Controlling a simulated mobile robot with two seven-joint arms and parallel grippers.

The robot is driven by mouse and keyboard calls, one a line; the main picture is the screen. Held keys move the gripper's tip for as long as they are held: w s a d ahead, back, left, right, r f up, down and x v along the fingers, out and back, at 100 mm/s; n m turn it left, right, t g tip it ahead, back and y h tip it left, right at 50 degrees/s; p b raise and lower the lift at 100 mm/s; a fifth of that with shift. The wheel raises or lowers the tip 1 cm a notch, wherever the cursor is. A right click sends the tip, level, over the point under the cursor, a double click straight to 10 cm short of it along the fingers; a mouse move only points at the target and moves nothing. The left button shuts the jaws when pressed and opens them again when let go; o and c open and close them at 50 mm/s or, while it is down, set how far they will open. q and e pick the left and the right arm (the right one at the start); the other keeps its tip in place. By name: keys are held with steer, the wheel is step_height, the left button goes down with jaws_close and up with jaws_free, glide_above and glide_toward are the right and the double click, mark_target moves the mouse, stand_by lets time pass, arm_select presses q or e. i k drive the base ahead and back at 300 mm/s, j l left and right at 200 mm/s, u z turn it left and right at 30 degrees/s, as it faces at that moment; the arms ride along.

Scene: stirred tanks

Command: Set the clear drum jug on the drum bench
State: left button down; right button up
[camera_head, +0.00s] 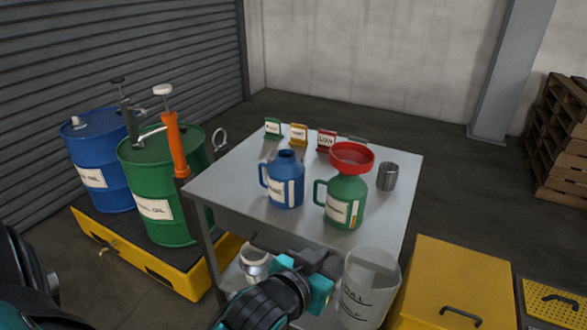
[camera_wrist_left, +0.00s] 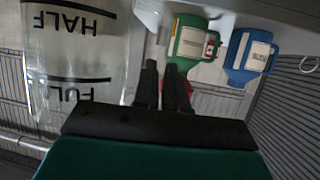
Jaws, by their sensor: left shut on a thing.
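The clear drum jug (camera_head: 369,287) is a see-through jug with dark level lines, in front of the bench's near edge and roughly upright. In the left wrist view the jug (camera_wrist_left: 75,55) fills the left side, its HALF and FULL marks upside down. My left gripper (camera_head: 328,264) is shut beside the jug's wall, holding it at the handle side; the handle itself is hidden. Its fingers (camera_wrist_left: 165,85) show close together in the wrist view. The drum bench (camera_head: 240,180) is a grey metal table behind the jug. My right gripper is not in view.
On the bench stand a blue jug (camera_head: 285,182), a green jug (camera_head: 346,204) with a red funnel (camera_head: 351,156), a metal cup (camera_head: 387,176) and several small label signs. Drums (camera_head: 160,190) stand left; a yellow cabinet (camera_head: 455,280) stands right. The bench's front-right corner looks bare.

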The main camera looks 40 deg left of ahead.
mark_target(232, 178)
steer(key=j+u, duration=0.15)
steer(key=j, duration=0.6)
steer(key=i+j, duration=0.1)
steer(key=j, duration=0.3)
steer(key=i+j+u, duration=0.15)
steer(key=j, duration=0.2)
steer(key=i+j, duration=0.1)
steer(key=j, duration=0.3)
